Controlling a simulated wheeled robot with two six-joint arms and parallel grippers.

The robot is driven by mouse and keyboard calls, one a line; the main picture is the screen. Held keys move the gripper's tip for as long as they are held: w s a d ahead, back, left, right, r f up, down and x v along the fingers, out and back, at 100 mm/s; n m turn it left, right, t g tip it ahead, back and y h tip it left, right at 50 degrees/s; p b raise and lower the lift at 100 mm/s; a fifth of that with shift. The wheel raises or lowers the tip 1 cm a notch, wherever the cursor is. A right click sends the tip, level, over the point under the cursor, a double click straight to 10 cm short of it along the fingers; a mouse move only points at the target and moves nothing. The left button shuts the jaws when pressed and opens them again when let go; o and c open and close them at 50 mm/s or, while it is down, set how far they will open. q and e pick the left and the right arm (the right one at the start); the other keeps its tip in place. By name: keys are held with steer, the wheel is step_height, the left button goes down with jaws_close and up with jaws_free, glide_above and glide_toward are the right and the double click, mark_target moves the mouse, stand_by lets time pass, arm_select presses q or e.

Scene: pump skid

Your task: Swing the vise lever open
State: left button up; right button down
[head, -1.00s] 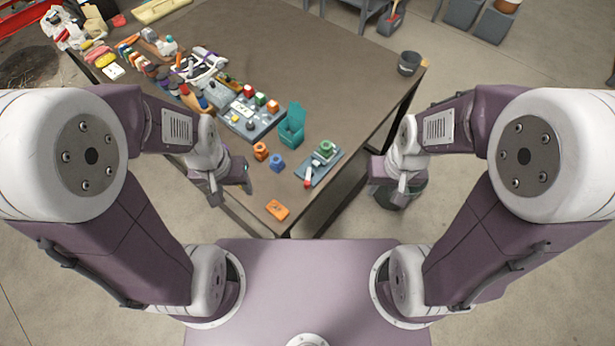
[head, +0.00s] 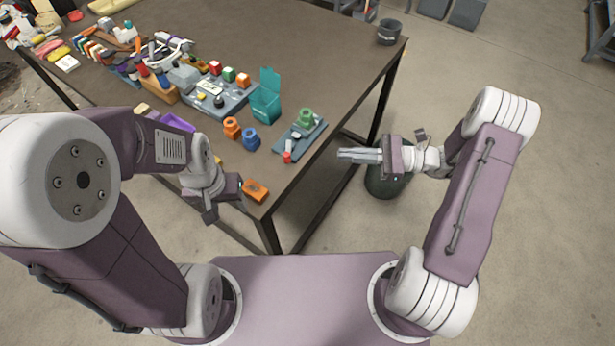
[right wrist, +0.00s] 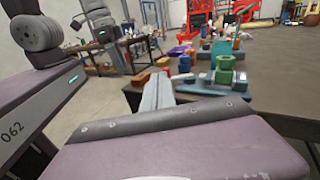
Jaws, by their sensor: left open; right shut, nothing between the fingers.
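The vise is a blue-grey plate (head: 308,130) with a green nut-shaped piece (head: 306,117) on it, near the table's right edge in the head view. Its lever, with a red tip (head: 287,157), points towards the near edge. In the right wrist view the green piece (right wrist: 225,70) and plate (right wrist: 203,90) lie ahead, right of the fingers. My right gripper (head: 343,155) is shut and empty, pointing left, beyond the table's right edge and apart from the vise. My left gripper (head: 226,203) is open by the near left edge, beside an orange block.
The orange block (head: 256,190) lies at the near corner of the table (head: 330,60). A blue nut (head: 251,138), an orange nut (head: 231,128) and a teal open box (head: 265,100) stand left of the vise. A dark bin (head: 386,182) stands on the floor below my right gripper.

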steer(key=shift+m+t, duration=0.7)
steer(key=shift+m, duration=0.1)
steer(key=f, duration=0.1)
steer(key=d+f, duration=0.1)
steer(key=f, duration=0.1)
steer(key=d+f+b, duration=0.1)
steer(key=shift+s+f, duration=0.15)
steer(key=shift+s, duration=0.05)
glide_toward(288, 148)
steer(key=s+a+r, duration=0.2)
steer(key=s+a, duration=0.1)
steer(key=a, duration=0.3)
steer(key=shift+f+p, duration=0.1)
steer(key=shift+p, duration=0.25)
steer(key=shift+d, duration=0.15)
